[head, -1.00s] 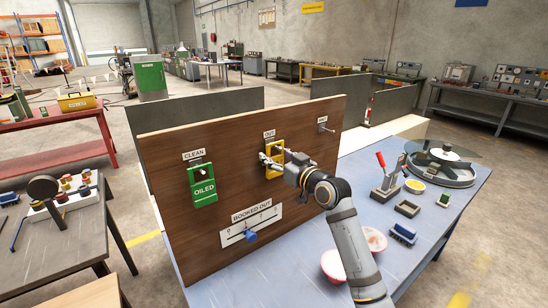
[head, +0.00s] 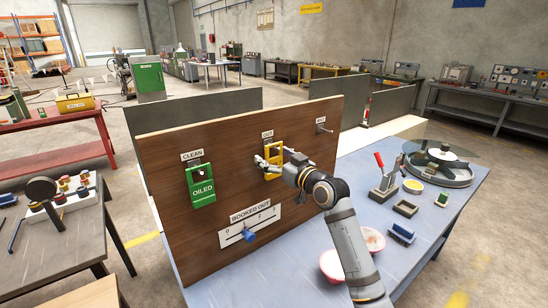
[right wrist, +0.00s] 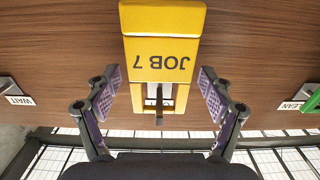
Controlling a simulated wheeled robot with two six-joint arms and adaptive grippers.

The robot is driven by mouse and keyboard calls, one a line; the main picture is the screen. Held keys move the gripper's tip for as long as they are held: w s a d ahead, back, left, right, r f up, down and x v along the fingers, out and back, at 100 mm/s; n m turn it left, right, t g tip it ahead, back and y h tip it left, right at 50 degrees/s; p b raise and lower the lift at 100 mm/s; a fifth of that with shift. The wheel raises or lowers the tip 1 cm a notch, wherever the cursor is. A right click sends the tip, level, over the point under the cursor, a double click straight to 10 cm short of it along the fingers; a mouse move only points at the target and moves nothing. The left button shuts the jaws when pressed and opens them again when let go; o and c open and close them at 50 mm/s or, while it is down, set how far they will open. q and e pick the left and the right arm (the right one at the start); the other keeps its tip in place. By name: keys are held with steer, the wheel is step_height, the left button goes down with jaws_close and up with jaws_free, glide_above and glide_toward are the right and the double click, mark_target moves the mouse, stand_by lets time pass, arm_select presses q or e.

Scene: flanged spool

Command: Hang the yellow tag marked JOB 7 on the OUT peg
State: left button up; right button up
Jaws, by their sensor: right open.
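The yellow tag marked JOB 7 (head: 279,151) is on the board at the OUT label (head: 267,134). In the right wrist view the tag (right wrist: 165,50) appears upside down, and a dark peg (right wrist: 159,105) shows in its opening, so it hangs on the OUT peg. My right gripper (head: 268,166) is in front of the tag. In the right wrist view its fingers (right wrist: 163,95) are spread, one on each side of the tag with gaps, holding nothing. My left gripper is not in view.
A green OILED tag (head: 202,185) hangs at the CLEAN peg, left of the OUT peg. A bare peg (head: 323,127) is at the right. A BOOKED OUT slider (head: 249,235) is below. Bowls, brushes and a reel stand on the blue table (head: 440,222).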

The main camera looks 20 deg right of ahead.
steer(key=v, duration=1.2)
